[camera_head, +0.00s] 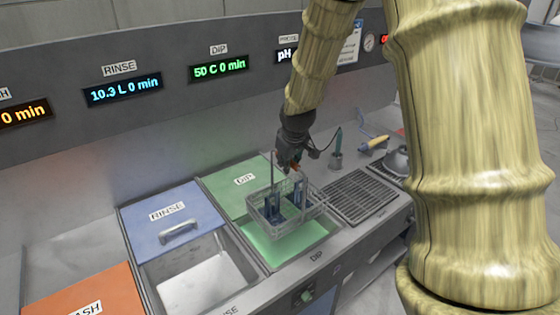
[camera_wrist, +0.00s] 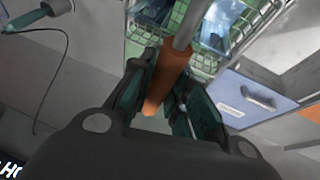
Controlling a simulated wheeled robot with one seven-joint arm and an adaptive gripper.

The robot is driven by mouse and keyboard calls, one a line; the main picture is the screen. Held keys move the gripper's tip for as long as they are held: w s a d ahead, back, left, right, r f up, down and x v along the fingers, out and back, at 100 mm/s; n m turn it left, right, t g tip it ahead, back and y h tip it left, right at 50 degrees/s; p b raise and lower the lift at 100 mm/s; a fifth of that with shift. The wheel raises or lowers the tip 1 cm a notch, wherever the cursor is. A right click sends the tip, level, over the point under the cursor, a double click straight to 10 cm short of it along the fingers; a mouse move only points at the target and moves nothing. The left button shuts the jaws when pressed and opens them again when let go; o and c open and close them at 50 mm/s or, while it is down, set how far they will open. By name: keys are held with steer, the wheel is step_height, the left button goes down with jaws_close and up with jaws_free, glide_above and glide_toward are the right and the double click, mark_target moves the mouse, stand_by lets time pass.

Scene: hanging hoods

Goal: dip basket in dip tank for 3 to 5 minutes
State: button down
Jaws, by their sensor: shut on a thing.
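My gripper (camera_head: 291,162) is shut on the orange grip of the wire basket's handle; the orange grip (camera_wrist: 165,78) shows between the fingers in the wrist view. The wire basket (camera_head: 285,203) holds several blue-grey items (camera_head: 272,205) and hangs over the dip tank (camera_head: 285,243), whose green liquid shows below and in front of it. I cannot tell whether the basket's bottom touches the liquid. The green DIP lid (camera_head: 225,188) lies behind the tank opening. The dip display (camera_head: 219,67) reads 50 C 0 min.
Left of the dip tank is the open rinse tank (camera_head: 200,280) with its blue lid (camera_head: 172,214) behind. Right is a slatted drain grate (camera_head: 368,194), then a probe in a holder (camera_head: 337,158) and a yellow-handled tool (camera_head: 375,143). An orange WASH lid (camera_head: 85,295) is at lower left.

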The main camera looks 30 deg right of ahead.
step_height(320, 180, down, 5)
steer(key=b, duration=0.4)
steer(key=shift+r, duration=0.1)
steer(key=shift+s, duration=0.1)
stand_by(0.6)
stand_by(0.3)
step_height(320, 180, down, 21)
steer(key=b, duration=0.9)
stand_by(2.0)
stand_by(2.5)
